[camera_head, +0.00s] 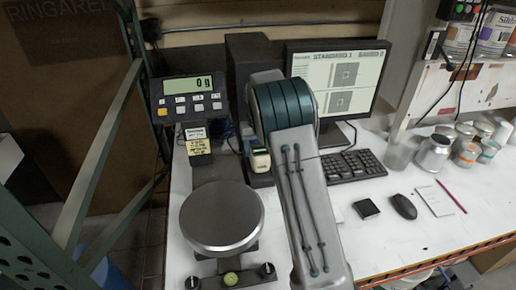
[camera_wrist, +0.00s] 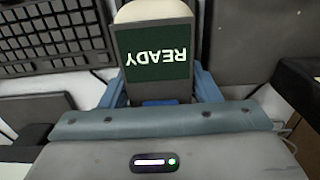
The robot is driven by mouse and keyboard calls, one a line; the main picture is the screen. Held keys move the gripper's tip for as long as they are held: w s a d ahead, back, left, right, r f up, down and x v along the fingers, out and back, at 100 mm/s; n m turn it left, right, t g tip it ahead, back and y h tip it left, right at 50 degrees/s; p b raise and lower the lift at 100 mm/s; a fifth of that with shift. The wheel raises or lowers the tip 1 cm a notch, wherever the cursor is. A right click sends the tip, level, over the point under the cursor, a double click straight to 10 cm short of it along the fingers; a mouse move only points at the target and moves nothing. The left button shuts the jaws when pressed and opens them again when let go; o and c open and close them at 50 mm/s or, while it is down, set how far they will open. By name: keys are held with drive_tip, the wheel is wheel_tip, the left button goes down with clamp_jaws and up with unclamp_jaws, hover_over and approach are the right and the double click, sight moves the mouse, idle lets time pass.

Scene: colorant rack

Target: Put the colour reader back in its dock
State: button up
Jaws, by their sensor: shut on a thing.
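The colour reader (camera_wrist: 156,58) is in the wrist view, a pale-bodied device whose dark green screen reads READY upside down. My gripper (camera_wrist: 160,86) is shut on it, with a blue finger at each side. In the head view the colour reader (camera_head: 260,160) shows as a small cream block just left of my arm, in front of the black computer tower. A dark base (camera_head: 262,180) lies just below it in that view and may be the dock. I cannot tell whether the reader touches it. My arm hides most of the gripper there.
A scale with a round grey pan (camera_head: 222,216) and a display reading 0 g (camera_head: 188,88) stands at left. The monitor (camera_head: 338,82), keyboard (camera_head: 350,165) and mouse (camera_head: 403,206) are at right. Several cans and jars (camera_head: 434,152) stand farther right. The front right bench is mostly clear.

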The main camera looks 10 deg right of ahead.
drive_tip(key=shift+f, duration=0.4)
drive_tip(key=shift+f, duration=0.1)
drive_tip(key=o, duration=1.6)
drive_tip(key=shift+f, duration=0.1)
